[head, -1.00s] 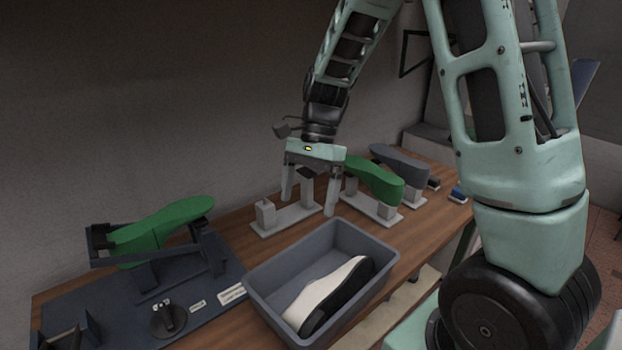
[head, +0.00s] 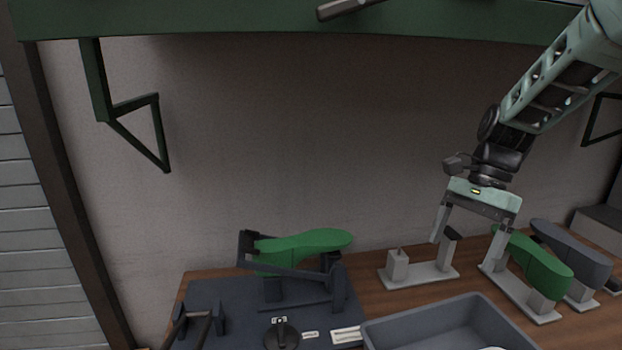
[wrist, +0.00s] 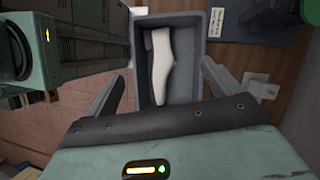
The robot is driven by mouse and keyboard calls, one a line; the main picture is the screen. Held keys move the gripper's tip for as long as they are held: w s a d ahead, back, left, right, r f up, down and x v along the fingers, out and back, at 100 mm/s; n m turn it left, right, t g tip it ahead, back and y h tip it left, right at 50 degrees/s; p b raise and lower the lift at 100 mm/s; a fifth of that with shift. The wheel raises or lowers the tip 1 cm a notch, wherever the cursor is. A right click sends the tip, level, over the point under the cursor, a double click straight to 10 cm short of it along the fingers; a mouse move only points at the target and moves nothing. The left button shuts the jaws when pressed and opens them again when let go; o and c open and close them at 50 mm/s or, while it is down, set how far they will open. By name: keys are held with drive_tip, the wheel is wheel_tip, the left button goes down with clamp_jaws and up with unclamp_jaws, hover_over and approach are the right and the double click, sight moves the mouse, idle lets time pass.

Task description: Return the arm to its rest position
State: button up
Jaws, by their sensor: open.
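My gripper (head: 463,252) is open and empty in the head view, pointing down over the back of the workbench. It appears near an empty last stand (head: 432,277) and a green shoe last (head: 540,264) on its own stand. In the wrist view, my gripper's fingers (wrist: 158,86) are spread apart with nothing between them.
Another green last (head: 310,241) sits in a dark fixture (head: 225,300) at left. A grey last (head: 575,250) stands at right. The grey bin's rim (head: 425,313) shows in front. A green overhead beam (head: 220,20) and bracket (head: 135,105) are above the bench.

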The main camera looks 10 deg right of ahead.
drive_tip(key=s+a+f+n+t+h+b, duration=0.1)
drive_tip(key=s+a+f+n, duration=0.2)
drive_tip(key=s+a+n, duration=0.6)
drive_tip(key=s+a+f+n+t+h+b, duration=0.1)
drive_tip(key=s+a+f+n+h+b, duration=0.1)
drive_tip(key=s+a+n, duration=0.8)
drive_tip(key=s+f+n, duration=0.1)
drive_tip(key=n, duration=0.2)
drive_tip(key=shift+a+n+h, duration=0.25)
drive_tip(key=shift+n+h, duration=0.05)
idle(1.2)
